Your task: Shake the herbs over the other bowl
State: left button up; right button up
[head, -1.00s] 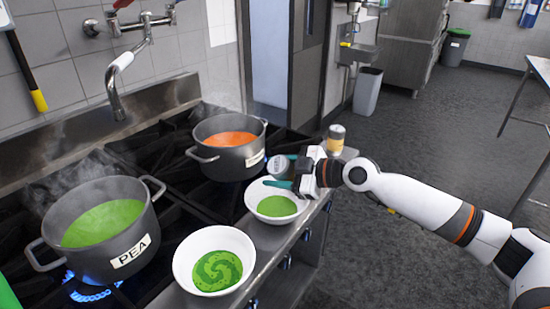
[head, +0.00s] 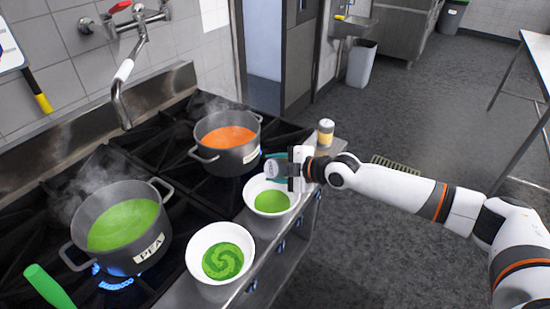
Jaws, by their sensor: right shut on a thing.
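My right gripper (head: 287,168) is shut on a small herb shaker (head: 272,170) with a greyish end. It holds the shaker tipped on its side above the far edge of the far bowl (head: 248,196). This white bowl holds plain green soup (head: 271,202), and no herbs can be made out on it. Part of the shaker is hidden by the gripper. My left gripper is out of view.
A steaming pot labelled PEA (head: 150,247) stands on a lit burner at left. A pot of orange soup (head: 228,160) is behind the far bowl. A yellow-labelled jar (head: 325,133) stands at the counter's far end. A green handle (head: 48,287) juts in at lower left.

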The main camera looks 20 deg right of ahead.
jog(key=shift+d+r+n+h+p, duration=0.15)
jog(key=shift+r+n+h+p, duration=0.5)
jog(key=shift+p, duration=1.5)
jog(key=shift+f+n+h, duration=0.15)
jog(key=shift+n+h, duration=0.1)
jog(key=shift+n, duration=0.1)
jog(key=shift+w+d+r+n+t+h+p, duration=0.15)
jog(key=shift+r+n+t+h+p, duration=0.35)
jog(key=shift+p, duration=0.45)
jog(key=shift+r+n+t+h+p, duration=0.15)
jog(key=shift+r+n+h+p, duration=0.1)
jog(key=shift+n+h, duration=0.3)
jog(key=shift+r+n+t+h+p, duration=0.1)
jog(key=shift+n+t+h+p, duration=0.2)
jog(key=shift+n, duration=0.35)
jog(key=shift+d+r+n+t+h, duration=0.1)
jog(key=shift+r+n+t+h, duration=0.4)
jog(key=shift+n+h, duration=0.5)
